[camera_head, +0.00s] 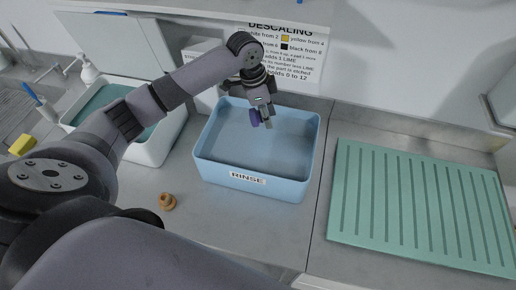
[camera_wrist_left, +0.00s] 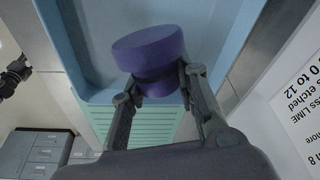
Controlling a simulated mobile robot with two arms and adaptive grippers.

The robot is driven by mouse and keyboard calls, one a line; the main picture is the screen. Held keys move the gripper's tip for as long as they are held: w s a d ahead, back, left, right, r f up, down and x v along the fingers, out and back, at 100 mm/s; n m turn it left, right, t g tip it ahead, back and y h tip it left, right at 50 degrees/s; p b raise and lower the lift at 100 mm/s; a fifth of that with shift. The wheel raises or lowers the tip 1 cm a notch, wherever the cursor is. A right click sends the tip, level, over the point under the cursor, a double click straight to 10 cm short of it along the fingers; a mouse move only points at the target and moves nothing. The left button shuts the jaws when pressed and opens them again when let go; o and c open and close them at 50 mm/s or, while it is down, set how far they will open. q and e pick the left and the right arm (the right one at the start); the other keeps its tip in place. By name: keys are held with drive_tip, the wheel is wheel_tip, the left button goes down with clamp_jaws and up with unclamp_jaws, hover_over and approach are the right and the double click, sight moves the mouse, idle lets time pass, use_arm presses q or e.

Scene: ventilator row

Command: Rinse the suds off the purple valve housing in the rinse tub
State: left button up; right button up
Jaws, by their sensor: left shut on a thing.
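The purple valve housing (camera_head: 255,118) is a short round piece with a narrower dark band, seen larger in the left wrist view (camera_wrist_left: 148,48). My left gripper (camera_head: 263,117) is shut on it, with a finger on each side of its lower part. It hangs over the blue rinse tub (camera_head: 246,188), inside the rim outline; its exact height is hard to judge. Its visible faces look plain purple, with no suds that I can make out. A dark jointed part (camera_wrist_left: 15,76) at the wrist view's left edge may be my right gripper; its fingers are unclear.
A white tub (camera_head: 152,154) with teal contents stands left of the rinse tub, beside a soap bottle (camera_head: 89,70). A green ribbed mat (camera_head: 420,205) lies bare on the right. A tan ring (camera_head: 167,201) lies in front. A yellow sponge (camera_head: 22,145) is far left.

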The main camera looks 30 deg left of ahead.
idle(0.5)
use_arm(q)
drive_tip(key=shift+r, duration=2.05)
drive_tip(key=shift+f, duration=0.1)
